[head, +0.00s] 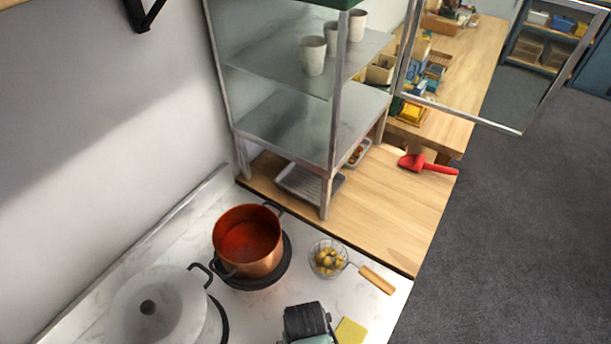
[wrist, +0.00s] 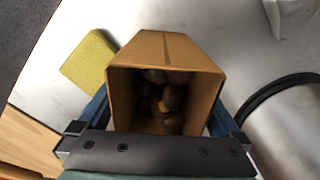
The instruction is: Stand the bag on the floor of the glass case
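The brown paper bag (wrist: 180,48) fills the middle of the wrist view, its open mouth towards the camera and several chestnuts (wrist: 165,100) inside. My gripper (wrist: 165,118) has its blue fingers on both sides of the bag and is shut on it. In the head view my gripper (head: 308,325) is at the bottom, over the white counter; the bag is not visible there. The glass case (head: 334,130) stands on legs at the back, with its framed glass door (head: 475,122) swung open to the right. Its floor (head: 290,125) looks bare; cups (head: 313,56) stand on the shelf above.
A yellow sponge (head: 350,331) lies beside my gripper. A red scoop (head: 425,164) lies on the wooden counter (head: 385,215), which has free room.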

